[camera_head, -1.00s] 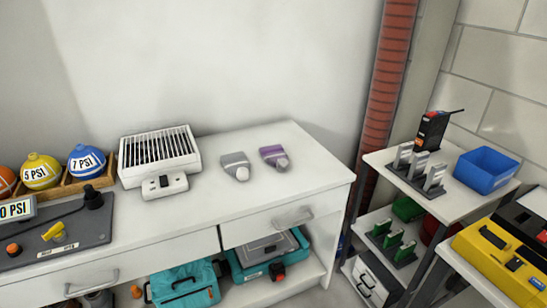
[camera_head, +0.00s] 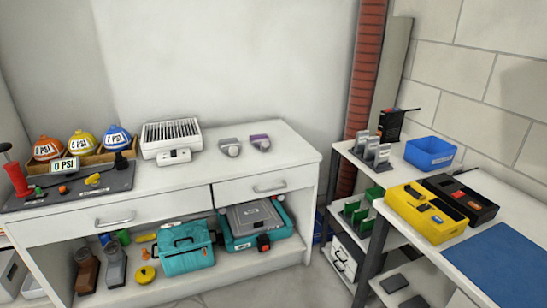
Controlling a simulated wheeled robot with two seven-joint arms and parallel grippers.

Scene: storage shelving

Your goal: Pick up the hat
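I cannot tell for certain which thing is the hat. Two small rounded items, one grey and white (camera_head: 230,147) and one purple and grey (camera_head: 260,142), lie side by side on the white cabinet top. Neither of my grippers shows in the head view.
The white cabinet (camera_head: 160,205) has a grey heater-like box (camera_head: 171,140) on top and teal toolboxes (camera_head: 186,250) below. Right stand shelves with a blue bin (camera_head: 430,153) and a yellow case (camera_head: 427,211). Floor shows in front.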

